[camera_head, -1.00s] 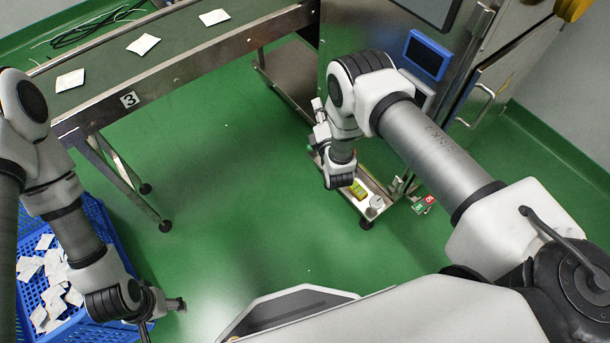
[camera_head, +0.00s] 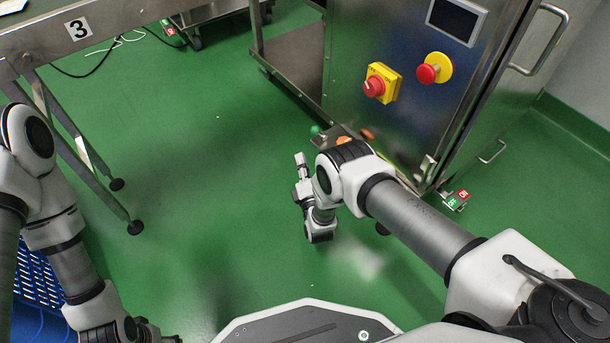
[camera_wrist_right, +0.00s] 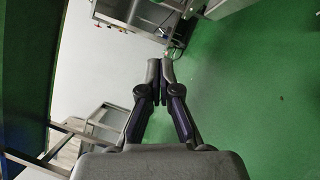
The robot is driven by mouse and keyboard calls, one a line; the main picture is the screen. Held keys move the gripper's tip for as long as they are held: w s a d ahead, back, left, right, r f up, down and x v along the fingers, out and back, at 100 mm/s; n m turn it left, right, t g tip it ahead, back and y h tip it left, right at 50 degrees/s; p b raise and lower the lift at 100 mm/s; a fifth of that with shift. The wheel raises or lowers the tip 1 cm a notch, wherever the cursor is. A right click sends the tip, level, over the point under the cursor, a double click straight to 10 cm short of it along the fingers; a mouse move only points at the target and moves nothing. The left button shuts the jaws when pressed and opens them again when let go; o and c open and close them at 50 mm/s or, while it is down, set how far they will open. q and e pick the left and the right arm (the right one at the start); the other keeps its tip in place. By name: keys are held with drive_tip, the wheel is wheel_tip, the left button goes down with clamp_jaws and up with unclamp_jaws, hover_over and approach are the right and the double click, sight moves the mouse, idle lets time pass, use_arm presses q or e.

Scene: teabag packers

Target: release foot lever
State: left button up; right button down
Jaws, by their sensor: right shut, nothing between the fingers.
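The foot lever (camera_head: 455,201), a small floor pedal with a green and a red label, sits at the base of the steel machine, right of my right forearm. My right gripper (camera_head: 301,160) is apart from it, to the left, above the green floor. In the right wrist view the right gripper's fingers (camera_wrist_right: 159,70) are together and empty. The foot lever cannot be made out there. My left gripper (camera_head: 160,337) is at the bottom left edge, partly cut off, and its fingers are unclear.
The steel machine (camera_head: 400,130) carries a red knob (camera_head: 374,87) on a yellow box and a red emergency button (camera_head: 427,74). A conveyor table (camera_head: 50,50) marked 3 stands at upper left. A blue basket (camera_head: 30,275) is at the left edge.

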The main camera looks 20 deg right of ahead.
sight(318, 133)
use_arm(q)
drive_tip(key=f+b, duration=0.1)
drive_tip(key=f, duration=0.1)
drive_tip(key=w+f+b, duration=0.1)
drive_tip(key=f+b, duration=0.1)
drive_tip(key=shift+f, duration=0.1)
use_arm(e)
drive_tip(key=w+d+r, duration=0.2)
drive_tip(key=w+d, duration=0.2)
drive_tip(key=shift+w+r, duration=0.15)
drive_tip(key=shift+w, duration=0.25)
